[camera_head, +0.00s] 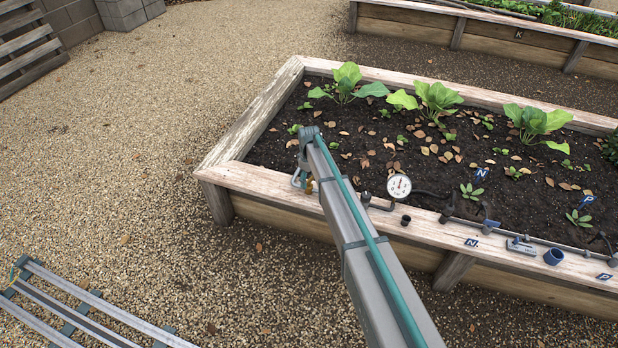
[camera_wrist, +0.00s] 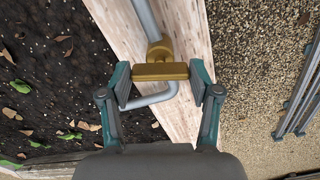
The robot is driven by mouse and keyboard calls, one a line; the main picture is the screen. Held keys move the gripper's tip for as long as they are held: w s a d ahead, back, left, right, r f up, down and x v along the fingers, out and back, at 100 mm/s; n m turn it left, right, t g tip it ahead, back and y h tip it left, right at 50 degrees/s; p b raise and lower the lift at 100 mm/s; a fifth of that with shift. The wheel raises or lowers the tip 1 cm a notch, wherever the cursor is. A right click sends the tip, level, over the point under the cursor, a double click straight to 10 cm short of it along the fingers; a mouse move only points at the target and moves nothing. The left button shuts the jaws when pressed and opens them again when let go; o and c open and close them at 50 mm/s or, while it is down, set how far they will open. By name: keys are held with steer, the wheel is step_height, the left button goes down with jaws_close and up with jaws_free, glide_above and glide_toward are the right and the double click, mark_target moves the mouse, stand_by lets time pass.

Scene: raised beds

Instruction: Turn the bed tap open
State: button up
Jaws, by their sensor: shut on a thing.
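The bed tap has a brass body with a flat brass crossbar handle (camera_wrist: 160,71), set on a grey pipe (camera_wrist: 145,18) along the wooden bed edge. In the wrist view my gripper (camera_wrist: 161,84) has its two green-grey fingers at the two ends of the handle, shut on it. The handle lies crosswise to the straight pipe in that view. In the head view only a small brass bit of the tap (camera_head: 309,187) shows beside my arm at the bed's near left corner.
The raised bed (camera_head: 262,186) holds soil, leafy plants and fallen leaves. A round gauge (camera_head: 399,186) and a thin pipe line run along the near edge to the right. Open gravel lies left, with metal rails (camera_head: 75,305) at lower left.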

mark_target(309, 179)
steer(key=shift+n+p, duration=0.35)
steer(key=shift+n, duration=1.35)
steer(key=o, duration=1.1)
steer(key=shift+o, duration=0.2)
step_height(309, 179, up, 12)
